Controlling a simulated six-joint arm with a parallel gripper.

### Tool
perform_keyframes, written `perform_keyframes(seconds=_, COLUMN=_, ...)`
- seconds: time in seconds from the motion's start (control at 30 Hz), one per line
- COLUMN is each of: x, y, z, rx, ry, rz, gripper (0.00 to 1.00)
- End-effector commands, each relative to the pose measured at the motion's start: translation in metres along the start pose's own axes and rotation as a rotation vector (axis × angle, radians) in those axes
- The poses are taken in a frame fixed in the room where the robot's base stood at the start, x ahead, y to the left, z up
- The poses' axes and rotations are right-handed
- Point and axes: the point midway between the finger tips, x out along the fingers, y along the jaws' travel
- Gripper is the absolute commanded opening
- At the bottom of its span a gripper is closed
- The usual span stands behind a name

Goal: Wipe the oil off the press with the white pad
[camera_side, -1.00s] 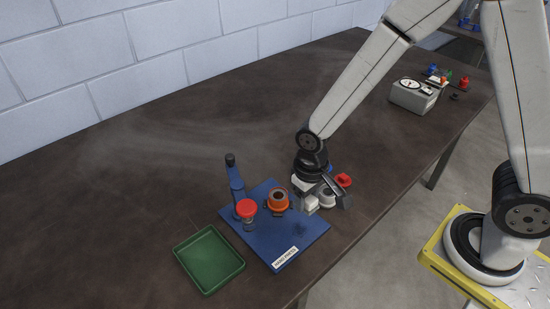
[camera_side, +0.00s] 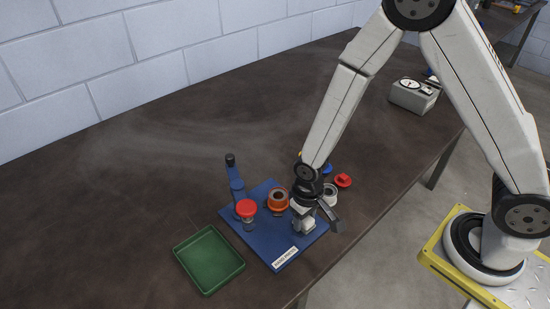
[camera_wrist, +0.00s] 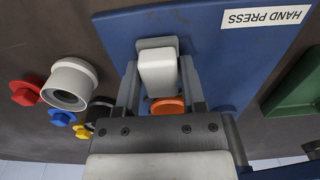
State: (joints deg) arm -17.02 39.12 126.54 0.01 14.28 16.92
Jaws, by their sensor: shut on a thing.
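My gripper (camera_wrist: 158,88) is shut on the white pad (camera_wrist: 157,72), which sits between the fingers in the wrist view. A grey flat edge shows around the pad's far end. In the side view my gripper (camera_side: 303,226) is low over the right part of the blue press base (camera_side: 262,239), which carries a "HAND PRESS" label. I cannot tell whether the pad touches the base. The press has a blue lever post (camera_side: 236,183), a red round part (camera_side: 246,209) and an orange ring (camera_side: 278,201). No oil can be made out now; the gripper covers part of the base.
A green tray (camera_side: 209,260) lies left of the press. A white ring (camera_side: 329,193), red part (camera_side: 343,180) and blue part (camera_side: 327,169) stand behind the gripper. A grey gauge box (camera_side: 413,96) is farther back. The table's left side is clear.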

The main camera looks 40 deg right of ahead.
Motion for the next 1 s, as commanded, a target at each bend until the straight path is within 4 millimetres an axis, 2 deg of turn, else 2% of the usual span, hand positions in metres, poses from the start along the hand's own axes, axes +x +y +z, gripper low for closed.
perform_keyframes(seconds=0.03, x=0.006, y=-0.002, z=0.000, rx=-0.002, ry=-0.001, rz=0.000, gripper=0.05)
perform_keyframes(seconds=0.07, x=0.002, y=-0.006, z=-0.001, rx=-0.003, ry=0.002, rz=-0.001, gripper=0.00)
perform_keyframes(seconds=0.5, x=0.008, y=-0.042, z=0.001, rx=-0.002, ry=-0.002, rz=0.001, gripper=0.00)
perform_keyframes(seconds=1.0, x=0.004, y=0.001, z=0.000, rx=0.001, ry=0.000, rz=0.000, gripper=0.00)
